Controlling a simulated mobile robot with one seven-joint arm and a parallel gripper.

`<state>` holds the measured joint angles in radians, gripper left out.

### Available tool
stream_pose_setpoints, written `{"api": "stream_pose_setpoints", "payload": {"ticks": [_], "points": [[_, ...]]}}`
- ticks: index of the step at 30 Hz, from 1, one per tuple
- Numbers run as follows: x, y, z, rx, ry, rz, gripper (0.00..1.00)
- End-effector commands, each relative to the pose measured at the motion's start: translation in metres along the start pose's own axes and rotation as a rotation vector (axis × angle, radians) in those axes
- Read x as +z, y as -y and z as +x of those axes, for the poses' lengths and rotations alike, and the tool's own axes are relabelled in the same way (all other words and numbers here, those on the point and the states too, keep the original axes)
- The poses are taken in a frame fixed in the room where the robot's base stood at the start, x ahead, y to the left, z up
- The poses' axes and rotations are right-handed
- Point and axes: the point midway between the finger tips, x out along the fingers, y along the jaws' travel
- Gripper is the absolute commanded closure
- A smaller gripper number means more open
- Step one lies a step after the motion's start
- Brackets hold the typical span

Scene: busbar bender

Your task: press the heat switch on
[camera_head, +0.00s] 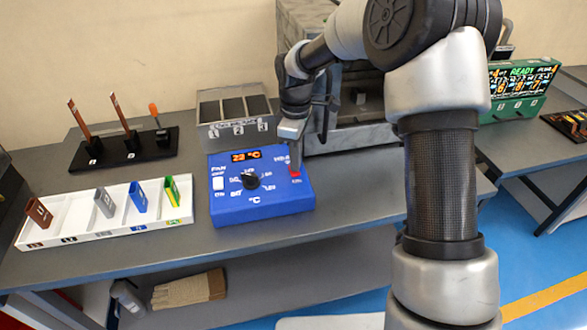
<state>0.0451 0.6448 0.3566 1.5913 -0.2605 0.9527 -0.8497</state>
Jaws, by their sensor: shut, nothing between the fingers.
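The blue control box (262,203) stands on the grey bench. Its orange display (246,156) reads about 23 °C, and a black knob (250,181) sits in the middle of its top. A white switch (218,184) is on its left side. The heat switch (295,174) is the small red one at the right side.
A white tray (98,236) with several coloured pieces lies left of the box. A black tool stand (88,161) and a grey numbered bin (236,133) are behind. A grey machine (360,138) stands close behind my gripper. A green panel (520,108) is at the far right.

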Motion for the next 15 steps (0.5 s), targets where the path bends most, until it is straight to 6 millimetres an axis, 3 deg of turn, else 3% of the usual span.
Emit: {"api": "stream_pose_setpoints", "payload": {"ticks": [15], "points": [[0.0, 0.0001, 0.0036, 0.0, 0.0, 0.0, 1.0]]}}
